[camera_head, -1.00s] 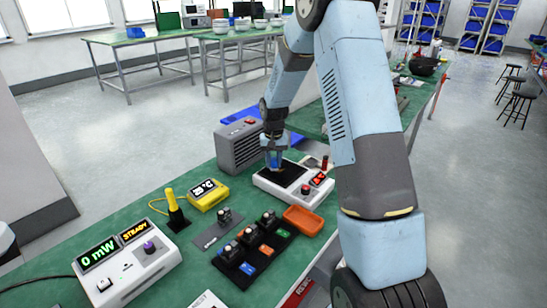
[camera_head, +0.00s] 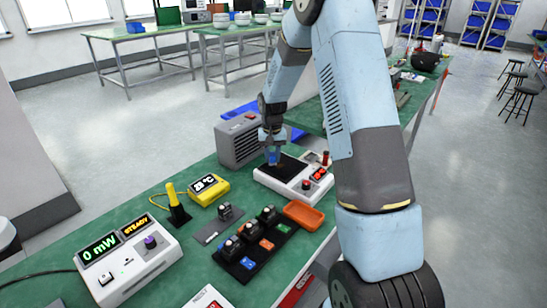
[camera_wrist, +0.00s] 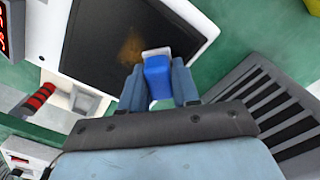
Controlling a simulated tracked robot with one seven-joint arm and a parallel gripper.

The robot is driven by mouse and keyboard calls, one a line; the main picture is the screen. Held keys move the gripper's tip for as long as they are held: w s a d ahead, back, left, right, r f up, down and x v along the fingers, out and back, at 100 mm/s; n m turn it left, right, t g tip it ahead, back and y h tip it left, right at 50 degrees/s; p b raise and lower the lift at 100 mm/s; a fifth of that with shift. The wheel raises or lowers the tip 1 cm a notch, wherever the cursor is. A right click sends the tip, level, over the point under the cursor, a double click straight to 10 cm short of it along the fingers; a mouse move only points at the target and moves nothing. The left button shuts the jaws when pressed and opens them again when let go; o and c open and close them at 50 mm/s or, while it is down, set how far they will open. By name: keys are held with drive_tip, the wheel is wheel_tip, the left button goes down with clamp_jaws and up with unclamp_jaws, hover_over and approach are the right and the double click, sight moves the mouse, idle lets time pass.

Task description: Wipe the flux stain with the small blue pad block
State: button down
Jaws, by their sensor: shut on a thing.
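My gripper (camera_wrist: 157,88) is shut on the small blue pad block (camera_wrist: 157,74), which has a pale pad at its far end. In the wrist view the pad end is over the black plate (camera_wrist: 90,35) of a white device. The orange-brown flux stain (camera_wrist: 131,46) lies on that plate, right beside the pad; I cannot tell whether the pad touches the plate. In the head view the gripper (camera_head: 273,153) is low over the left part of the white device (camera_head: 262,179), and the block is a small blue patch (camera_head: 272,157).
A grey vented box (camera_head: 239,140) stands close behind my gripper on the left. An orange tray (camera_head: 304,215), a black tray with several modules (camera_head: 228,258), a yellow thermometer (camera_head: 208,189) and a white meter (camera_head: 130,265) stand nearer. Bare green bench lies between them.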

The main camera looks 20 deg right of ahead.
sight(272, 153)
wheel_tip(272, 153, up, 2)
drive_tip(key=shift+s+r, duration=0.1)
drive_tip(key=shift+r, duration=2.9)
